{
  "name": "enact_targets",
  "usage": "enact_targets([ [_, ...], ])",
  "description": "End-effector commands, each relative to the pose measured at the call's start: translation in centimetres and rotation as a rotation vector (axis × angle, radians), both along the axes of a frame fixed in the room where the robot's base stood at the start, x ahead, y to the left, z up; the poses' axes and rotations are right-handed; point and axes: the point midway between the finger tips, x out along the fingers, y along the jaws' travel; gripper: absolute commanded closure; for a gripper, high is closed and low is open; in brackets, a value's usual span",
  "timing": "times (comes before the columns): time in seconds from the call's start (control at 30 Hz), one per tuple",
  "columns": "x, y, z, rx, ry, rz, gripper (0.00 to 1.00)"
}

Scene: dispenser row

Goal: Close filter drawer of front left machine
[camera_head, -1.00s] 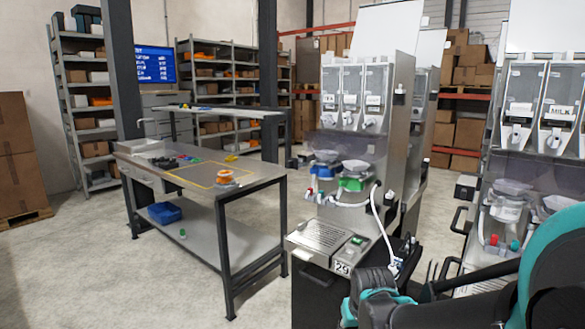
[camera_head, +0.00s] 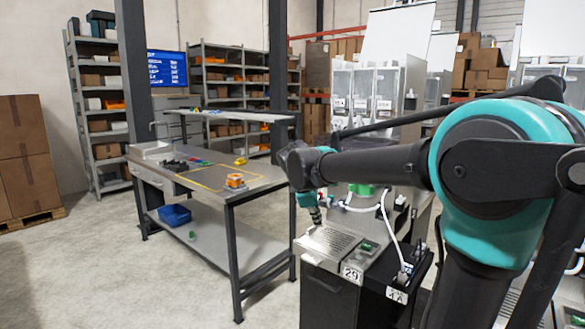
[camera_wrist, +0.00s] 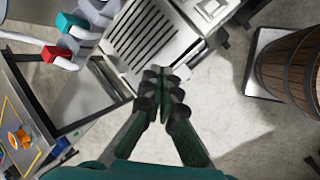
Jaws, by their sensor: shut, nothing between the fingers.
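The tray also shows in the wrist view (camera_wrist: 140,35). I cannot tell which part is the filter drawer or how far it is open. My gripper (camera_head: 314,216) is shut and empty, pointing down over the tray area in the head view. In the wrist view its fingertips (camera_wrist: 160,76) overlap the tray's edge; contact cannot be told.
A workbench (camera_head: 215,178) with small coloured objects stands to the left. White hoses and red and teal valves (camera_wrist: 72,22) are at upper left in the wrist view. A wooden barrel (camera_wrist: 292,70) stands at right there. Floor (camera_head: 90,270) at the left is clear.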

Motion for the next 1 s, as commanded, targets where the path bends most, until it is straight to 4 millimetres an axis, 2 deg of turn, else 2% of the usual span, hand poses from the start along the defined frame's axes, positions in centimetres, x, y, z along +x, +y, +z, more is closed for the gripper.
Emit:
enact_targets([
  [0.03,1.9,2.5,3.1,-0.084,0.024,0.128,1.0],
  [0.1,3.9,5.4,7.1,-0.214,0.063,0.303,1.0],
  [0.2,5.7,9.3,12.3,-0.383,0.115,0.516,1.0],
  [0.3,6.6,12.3,16.1,-0.515,0.161,0.67,1.0],
  [0.4,7.0,14.1,18.6,-0.603,0.19,0.765,1.0],
  [0.5,7.2,14.9,19.6,-0.644,0.207,0.809,1.0],
  [0.63,7.7,14.6,19.2,-0.653,0.211,0.817,1.0],
  [1.0,11.2,11.3,14.4,-0.649,0.211,0.812,1.0],
])
